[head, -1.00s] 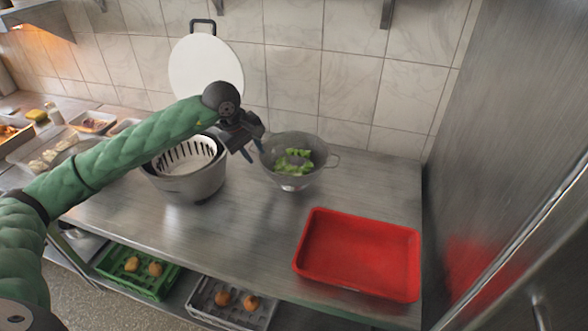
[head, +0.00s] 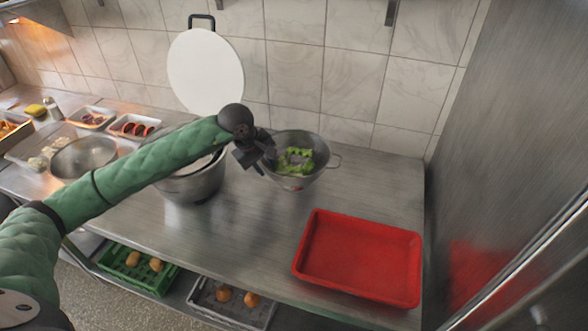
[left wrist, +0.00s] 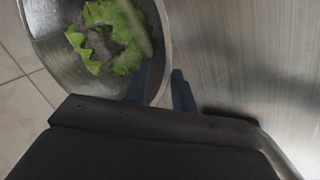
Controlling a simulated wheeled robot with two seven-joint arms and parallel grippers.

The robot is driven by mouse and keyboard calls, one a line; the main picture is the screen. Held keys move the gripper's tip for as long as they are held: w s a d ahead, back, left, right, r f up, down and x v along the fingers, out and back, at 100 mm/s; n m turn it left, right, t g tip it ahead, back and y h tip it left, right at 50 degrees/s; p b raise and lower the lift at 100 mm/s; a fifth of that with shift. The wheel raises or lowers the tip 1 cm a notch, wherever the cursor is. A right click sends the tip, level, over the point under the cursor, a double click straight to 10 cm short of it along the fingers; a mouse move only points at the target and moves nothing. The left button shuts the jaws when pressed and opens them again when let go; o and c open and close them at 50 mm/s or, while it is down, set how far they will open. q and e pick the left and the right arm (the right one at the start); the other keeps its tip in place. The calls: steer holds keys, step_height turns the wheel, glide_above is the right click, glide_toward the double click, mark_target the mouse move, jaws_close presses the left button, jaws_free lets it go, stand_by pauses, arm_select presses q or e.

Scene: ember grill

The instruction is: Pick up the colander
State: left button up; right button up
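The colander (head: 318,160) is a grey metal bowl with a loop handle on its right, upright on the steel table. Green leaves lie inside it. It also shows in the left wrist view (left wrist: 60,60), cut off by the frame. My left gripper (head: 265,167) is at its left rim. In the left wrist view, the blue fingertips (left wrist: 160,88) stand apart, one over the inside of the colander and one outside, with the rim between them. I see no clear grip on the rim. My right gripper is not in view.
A grey pot (head: 190,185) stands close left of the colander, partly behind my left arm. A red tray (head: 357,262) lies at the front right. A white round board (head: 205,72) rests against the tiled wall. The table right of the colander is clear.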

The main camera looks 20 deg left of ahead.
arm_select(q)
steer(key=shift+w, duration=0.1)
jaws_close()
stand_by(1.1)
